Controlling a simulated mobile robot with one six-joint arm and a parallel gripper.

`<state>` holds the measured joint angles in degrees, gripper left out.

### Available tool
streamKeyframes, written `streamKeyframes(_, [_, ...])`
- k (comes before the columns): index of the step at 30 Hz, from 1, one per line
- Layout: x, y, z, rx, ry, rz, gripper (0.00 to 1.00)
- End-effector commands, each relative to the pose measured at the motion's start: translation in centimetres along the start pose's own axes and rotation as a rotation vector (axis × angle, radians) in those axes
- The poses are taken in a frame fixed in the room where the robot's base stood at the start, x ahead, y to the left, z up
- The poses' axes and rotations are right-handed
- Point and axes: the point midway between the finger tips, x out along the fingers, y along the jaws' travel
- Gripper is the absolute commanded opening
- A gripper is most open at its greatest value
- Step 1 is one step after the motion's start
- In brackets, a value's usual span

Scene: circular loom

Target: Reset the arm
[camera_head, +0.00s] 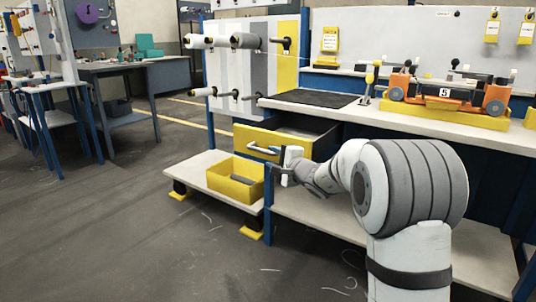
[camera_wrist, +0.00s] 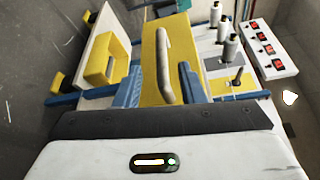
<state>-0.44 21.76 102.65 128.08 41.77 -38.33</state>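My gripper (camera_head: 284,168) is at the front of a yellow drawer (camera_head: 263,140), close to its pale bar handle (camera_head: 262,150). The drawer stands partly pulled out under the workbench top, and its dark inside shows. In the wrist view, my gripper (camera_wrist: 161,84) has two blue fingers spread apart. The handle (camera_wrist: 165,65) shows between them, on the yellow drawer front (camera_wrist: 153,40). I see no finger touching it. My arm reaches in from the right, bent and low.
A yellow bin (camera_head: 222,184) with a grey item stands on the low shelf (camera_head: 190,166) below the drawer. The workbench top (camera_head: 440,116) carries an orange device (camera_head: 492,98). Spools (camera_head: 245,41) stick out from the panel. The floor (camera_head: 120,220) at left is open.

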Motion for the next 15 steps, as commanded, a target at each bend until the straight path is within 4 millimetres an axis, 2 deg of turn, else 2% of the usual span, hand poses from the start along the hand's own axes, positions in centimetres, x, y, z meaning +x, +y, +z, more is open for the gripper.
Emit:
streamKeyframes(11, [-0.5, -0.2, 0.0, -0.002, -0.001, 0.001, 0.36])
streamKeyframes(15, [-1.7, -2.3, 1.9, -0.042, -0.039, 0.034, 0.36])
